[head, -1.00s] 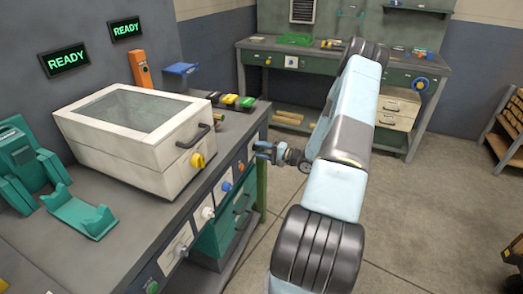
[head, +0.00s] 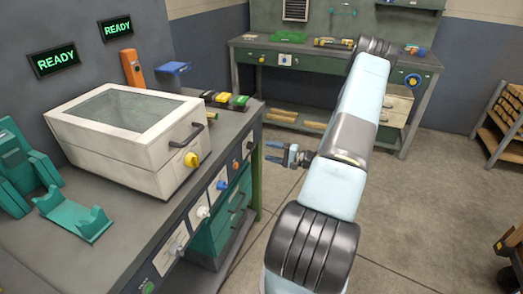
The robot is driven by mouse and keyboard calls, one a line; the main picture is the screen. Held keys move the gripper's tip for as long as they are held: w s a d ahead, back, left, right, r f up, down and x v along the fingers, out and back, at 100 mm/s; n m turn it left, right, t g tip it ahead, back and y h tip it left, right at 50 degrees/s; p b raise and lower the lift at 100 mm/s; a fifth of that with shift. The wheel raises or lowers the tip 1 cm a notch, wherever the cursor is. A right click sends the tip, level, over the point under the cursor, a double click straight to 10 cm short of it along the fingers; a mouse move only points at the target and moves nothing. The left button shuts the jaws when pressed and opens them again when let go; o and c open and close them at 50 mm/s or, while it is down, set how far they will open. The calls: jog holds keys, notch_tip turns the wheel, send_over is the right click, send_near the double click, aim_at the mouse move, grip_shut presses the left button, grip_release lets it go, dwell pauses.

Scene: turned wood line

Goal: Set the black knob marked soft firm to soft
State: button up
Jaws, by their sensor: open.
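The front edge of the grey workbench (head: 185,212) carries a row of small controls on pale plates. They include a white knob (head: 203,212), a blue knob (head: 222,185) and a small orange-brown control (head: 236,165). A small dark shape (head: 249,146) at the far end of the row may be the black knob, but I cannot read any soft or firm marking or its setting. My gripper (head: 270,152) is open and empty, to the right of the far end of this row, fingers pointing left at the bench front. It appears apart from the bench.
A white box (head: 165,165) with a glass lid, black handle and yellow knob (head: 191,160) stands on the bench. Green drawers (head: 225,220) are below. A green cradle (head: 80,222) sits at left. Open floor (head: 410,225) lies right of the bench.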

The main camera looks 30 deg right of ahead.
jog(key=v, duration=0.6)
jog(key=shift+s, duration=0.15)
dwell(0.3)
jog(key=s+a+r+n+g+h, duration=0.15)
jog(key=a+r+n+g, duration=0.25)
jog(key=a+r+g, duration=0.5)
jog(key=s+a+r+n+g, duration=0.2)
jog(key=a+r+n+g, duration=0.25)
jog(key=a+r, duration=0.9)
jog(key=s+a+r+n+t+h, duration=0.1)
jog(key=s+a+r+t+h, duration=0.1)
jog(key=s+r, duration=0.7)
jog(key=s+a+r+n+t+h, duration=0.2)
jog(key=s+a+r+t+h, duration=0.1)
jog(key=s+r+h, duration=0.4)
jog(key=shift+s+a+r, duration=0.75)
jog(key=shift+s+r, duration=0.4)
jog(key=shift+s, duration=0.55)
jog(key=shift+h, duration=0.25)
jog(key=shift+c, duration=0.2)
